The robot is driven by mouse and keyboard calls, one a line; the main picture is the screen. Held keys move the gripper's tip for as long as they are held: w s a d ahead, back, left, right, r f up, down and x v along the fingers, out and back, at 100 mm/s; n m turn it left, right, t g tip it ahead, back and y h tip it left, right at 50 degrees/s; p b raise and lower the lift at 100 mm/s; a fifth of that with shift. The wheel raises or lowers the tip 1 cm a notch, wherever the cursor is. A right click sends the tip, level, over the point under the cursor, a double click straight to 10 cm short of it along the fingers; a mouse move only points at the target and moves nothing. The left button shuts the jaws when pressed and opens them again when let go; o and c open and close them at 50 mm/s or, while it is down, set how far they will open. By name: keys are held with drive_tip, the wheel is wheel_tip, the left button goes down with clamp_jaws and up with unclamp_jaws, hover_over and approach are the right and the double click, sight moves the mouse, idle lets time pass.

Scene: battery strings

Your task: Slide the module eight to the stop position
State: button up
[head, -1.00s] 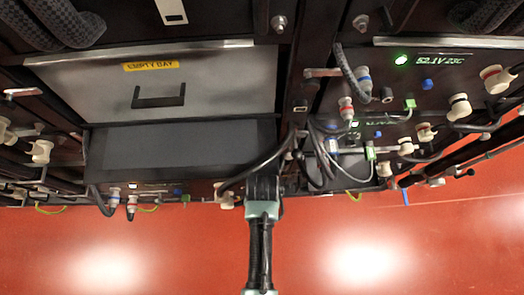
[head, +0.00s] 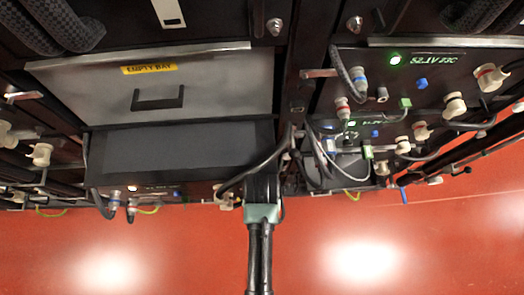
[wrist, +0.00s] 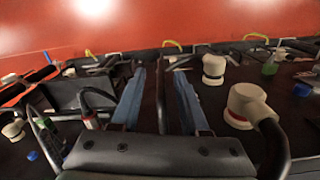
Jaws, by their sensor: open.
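No number eight is readable, so I cannot tell for certain which unit is module eight. A dark grey module (head: 180,152) lies under the empty-bay panel, with a lit indicator and connectors along its lower edge. My gripper (wrist: 160,78) is open in the wrist view, its two blue-grey fingers apart with no object clearly held between them. In the head view my arm rises from below to the module's lower right corner, and the fingertips are hidden among dark parts and cables there. I cannot tell whether they touch the module.
The silver panel labelled EMPTY BAY (head: 215,85) has a black handle (head: 157,100). To the right, modules with a green-lit display (head: 430,59) carry cream connectors (head: 454,105). A loose black cable (head: 255,165) loops close to my arm. The red area below is open.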

wheel_tip(320, 180, up, 9)
drive_tip(key=shift+f, duration=0.15)
